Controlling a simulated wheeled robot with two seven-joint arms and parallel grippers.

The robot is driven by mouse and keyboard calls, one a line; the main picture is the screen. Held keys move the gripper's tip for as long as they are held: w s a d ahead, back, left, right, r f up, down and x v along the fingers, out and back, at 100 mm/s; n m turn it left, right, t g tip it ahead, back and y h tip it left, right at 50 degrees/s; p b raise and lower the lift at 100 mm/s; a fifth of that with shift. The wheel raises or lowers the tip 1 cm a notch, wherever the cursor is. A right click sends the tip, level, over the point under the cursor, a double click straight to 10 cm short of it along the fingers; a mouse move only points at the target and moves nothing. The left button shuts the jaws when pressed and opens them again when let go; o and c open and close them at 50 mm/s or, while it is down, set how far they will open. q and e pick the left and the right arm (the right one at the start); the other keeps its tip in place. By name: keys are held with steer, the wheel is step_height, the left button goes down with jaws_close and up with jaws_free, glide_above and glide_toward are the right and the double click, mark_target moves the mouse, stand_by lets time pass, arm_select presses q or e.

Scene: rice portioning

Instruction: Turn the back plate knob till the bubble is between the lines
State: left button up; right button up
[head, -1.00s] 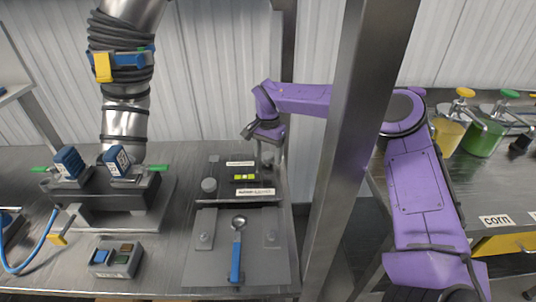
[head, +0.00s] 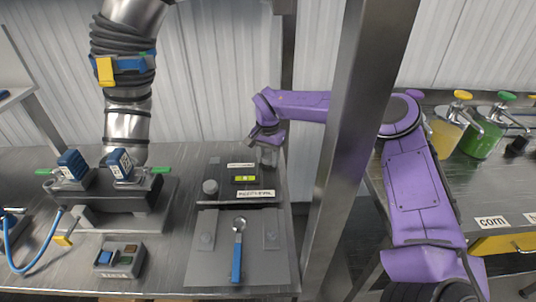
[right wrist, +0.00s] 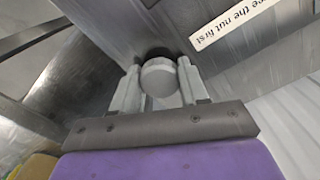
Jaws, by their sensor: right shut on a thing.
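The back plate (head: 208,168) is a dark plate on the bench, bearing a small yellow-green level vial (head: 245,180). The bubble is too small to read against the lines. A round grey knob (right wrist: 160,77) sits between the two fingers of my right gripper (right wrist: 160,88) in the right wrist view. My right gripper, also in the head view (head: 268,152), is shut on this knob at the plate's back right corner and hides most of it there. Another round knob (head: 210,187) stands at the plate's left. My left gripper is not in view.
A white label (right wrist: 238,22) reading "...ee the nut first" lies near the knob. A steel post (head: 345,150) stands close right of the plates.

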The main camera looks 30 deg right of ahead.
mark_target(268, 156)
steer(key=o, duration=1.1)
steer(key=shift+c, duration=0.2)
steer(key=shift+r, duration=0.15)
step_height(268, 156, up, 10)
steer(key=b, duration=0.1)
steer(key=shift+r, duration=0.2)
steer(key=shift+f, duration=0.1)
